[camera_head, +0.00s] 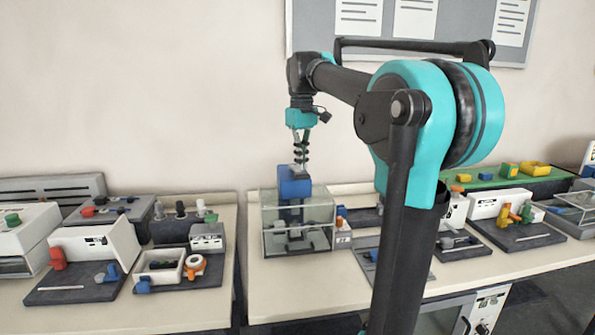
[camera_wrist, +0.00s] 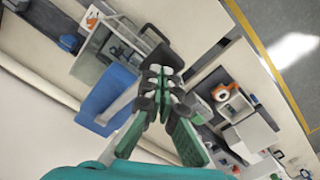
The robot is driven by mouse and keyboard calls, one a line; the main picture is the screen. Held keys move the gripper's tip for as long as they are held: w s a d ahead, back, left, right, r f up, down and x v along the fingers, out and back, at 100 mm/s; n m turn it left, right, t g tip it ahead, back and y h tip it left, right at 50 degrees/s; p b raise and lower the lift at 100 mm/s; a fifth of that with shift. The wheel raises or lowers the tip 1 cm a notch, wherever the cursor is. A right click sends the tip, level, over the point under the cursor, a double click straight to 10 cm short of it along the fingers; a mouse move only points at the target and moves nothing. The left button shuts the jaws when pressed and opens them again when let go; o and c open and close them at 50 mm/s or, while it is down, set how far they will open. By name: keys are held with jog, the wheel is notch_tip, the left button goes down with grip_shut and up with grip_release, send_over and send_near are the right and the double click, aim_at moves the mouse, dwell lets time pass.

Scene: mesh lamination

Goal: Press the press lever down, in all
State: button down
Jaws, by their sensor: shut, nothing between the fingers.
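The press seems to be the clear-walled box (camera_head: 325,212) on the middle bench, with a dark upright post inside and a blue block (camera_head: 294,187) at its top. I cannot make out for sure which part is the lever. My gripper (camera_head: 300,168) points down just above the blue block, its fingers shut and empty. In the head view I cannot tell whether the fingertips touch the block. In the wrist view the blue part (camera_wrist: 106,95) lies left of the shut fingertips (camera_wrist: 161,72), and the clear box is beyond them.
Left of a gap between benches, a tray holds a white box and an orange ring (camera_head: 194,266). A white box (camera_head: 97,245) with a red part stands further left. Other stations and a green mat (camera_head: 490,179) are on the right. The bench front (camera_head: 300,295) is clear.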

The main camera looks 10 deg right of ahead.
notch_tip(320, 180, down, 9)
jog(key=shift+r, duration=0.15)
dwell(1.5)
jog(key=shift+r, duration=6.7)
